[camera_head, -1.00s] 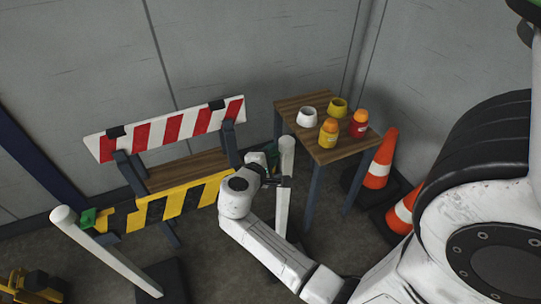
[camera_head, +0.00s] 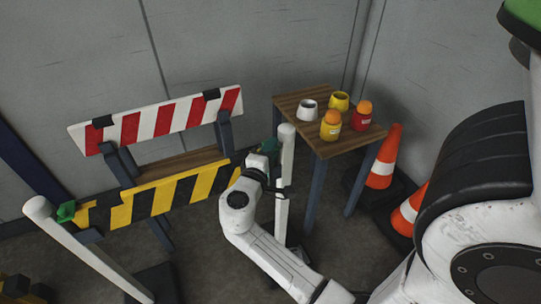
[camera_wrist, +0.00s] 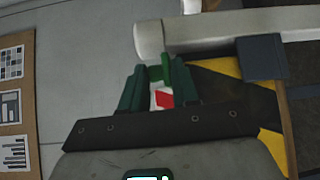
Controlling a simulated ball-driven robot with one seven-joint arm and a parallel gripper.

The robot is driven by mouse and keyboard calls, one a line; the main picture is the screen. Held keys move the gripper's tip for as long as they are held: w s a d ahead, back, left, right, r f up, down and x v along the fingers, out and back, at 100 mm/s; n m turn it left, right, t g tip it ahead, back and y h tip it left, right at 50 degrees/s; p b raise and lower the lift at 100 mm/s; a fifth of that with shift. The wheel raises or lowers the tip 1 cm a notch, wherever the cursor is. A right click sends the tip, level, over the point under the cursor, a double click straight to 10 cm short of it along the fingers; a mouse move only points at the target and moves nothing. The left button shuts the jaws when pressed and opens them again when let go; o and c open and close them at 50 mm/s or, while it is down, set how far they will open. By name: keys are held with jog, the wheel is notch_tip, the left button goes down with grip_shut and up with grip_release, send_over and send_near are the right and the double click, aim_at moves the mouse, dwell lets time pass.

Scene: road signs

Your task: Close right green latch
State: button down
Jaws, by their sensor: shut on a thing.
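The right green latch (camera_head: 268,147) shows as a small green patch beside the top of the right white post (camera_head: 284,175), partly hidden by my gripper. My gripper (camera_head: 271,156) is at this post, by the right end of the yellow-and-black barrier board (camera_head: 170,194). In the wrist view my gripper (camera_wrist: 157,88) has its dark green fingers on either side of a small green piece, which I take as the latch (camera_wrist: 156,73). It is shut on it. The post's white top (camera_wrist: 150,42) is just beyond the fingers. The latch's exact angle is hard to tell.
A left white post (camera_head: 85,245) carries another green latch (camera_head: 66,211). A red-and-white board (camera_head: 160,119) stands behind. A wooden table (camera_head: 300,128) with several jars stands right of the post, with traffic cones (camera_head: 384,158) beyond it.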

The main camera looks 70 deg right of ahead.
jog(key=shift+a+f+m+h+b, duration=0.15)
jog(key=shift+m+h+b, duration=0.45)
jog(key=shift+b, duration=1.05)
jog(key=c, duration=1.2)
grip_release()
jog(key=shift+o, duration=0.8)
jog(key=shift+f, duration=0.15)
jog(key=a, duration=1)
jog(key=shift+w+a+f, duration=0.15)
jog(key=shift+w+a, duration=0.2)
